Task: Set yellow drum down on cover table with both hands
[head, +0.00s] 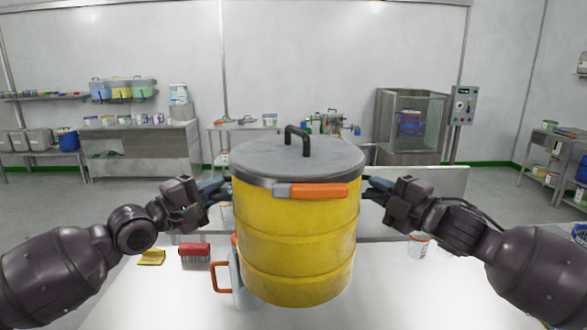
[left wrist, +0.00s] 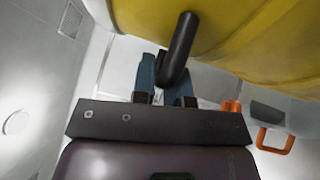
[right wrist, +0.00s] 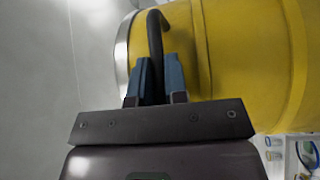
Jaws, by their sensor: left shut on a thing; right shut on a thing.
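The yellow drum (head: 297,240) is upright in front of me, with a grey lid (head: 290,158), a black top handle and an orange latch. My left gripper (head: 222,187) is shut on a black side handle (left wrist: 181,45) of the drum. My right gripper (head: 372,188) is shut on the opposite black side handle (right wrist: 155,40). The white table (head: 390,285) lies below and behind the drum. The drum hides the middle of the table, and I cannot tell whether its base touches the top.
On the table are a red brush (head: 194,250), a yellow sponge (head: 152,258), a jug with an orange handle (head: 221,276) just left of the drum, and a white tub (head: 418,246) to the right. The table's front right is clear.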

